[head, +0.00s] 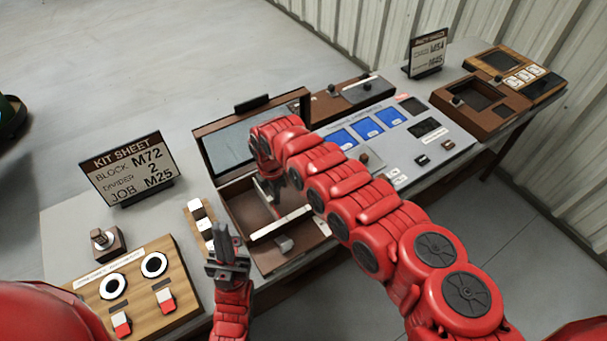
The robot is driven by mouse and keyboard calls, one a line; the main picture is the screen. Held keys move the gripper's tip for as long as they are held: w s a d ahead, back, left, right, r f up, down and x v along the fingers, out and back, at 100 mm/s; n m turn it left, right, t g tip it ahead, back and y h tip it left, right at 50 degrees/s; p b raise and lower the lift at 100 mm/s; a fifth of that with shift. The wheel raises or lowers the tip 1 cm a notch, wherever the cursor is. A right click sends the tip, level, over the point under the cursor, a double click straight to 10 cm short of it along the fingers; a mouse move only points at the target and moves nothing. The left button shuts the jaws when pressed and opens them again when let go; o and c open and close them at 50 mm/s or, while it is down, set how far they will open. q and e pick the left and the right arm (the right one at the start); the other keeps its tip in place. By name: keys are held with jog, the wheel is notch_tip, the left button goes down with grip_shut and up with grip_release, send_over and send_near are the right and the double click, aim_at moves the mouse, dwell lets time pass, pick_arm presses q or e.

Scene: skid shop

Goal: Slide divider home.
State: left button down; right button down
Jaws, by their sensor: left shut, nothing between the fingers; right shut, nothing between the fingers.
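An open brown box (232,203) stands in the middle of the table with its lid (200,160) tilted up behind it. A pale strip that looks like the divider (281,224) lies across the inside of the box, toward its near side. My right gripper (268,188) is over the box, shut and empty, behind the strip; my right arm hides part of the box, and I cannot tell whether the fingers touch the strip. My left gripper (230,236) is shut and empty, pointing up just left of the box's near corner.
A kit sheet sign (128,168) reads block M72, divider 2, job M25. A wooden switch panel (138,285) is at the near left. White blocks (197,210) stand left of the box. A grey panel with blue screens (425,150) and brown trays (480,108) lie to the right.

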jog(key=shift+s+a, duration=0.5)
jog(key=shift+a, duration=0.2)
jog(key=shift+s+a, duration=0.45)
jog(key=shift+a, duration=0.2)
jog(key=shift+s+a+b, duration=0.5)
jog(key=shift+s+a, duration=0.1)
jog(key=shift+a, duration=0.2)
jog(key=shift+w+d, duration=0.1)
jog(key=shift+d, duration=0.05)
jog(key=shift+w+d, duration=0.15)
jog(key=shift+d, duration=0.05)
notch_tip(320, 180, up, 8)
jog(key=p, duration=0.3)
jog(key=shift+p, duration=0.4)
dwell(0.3)
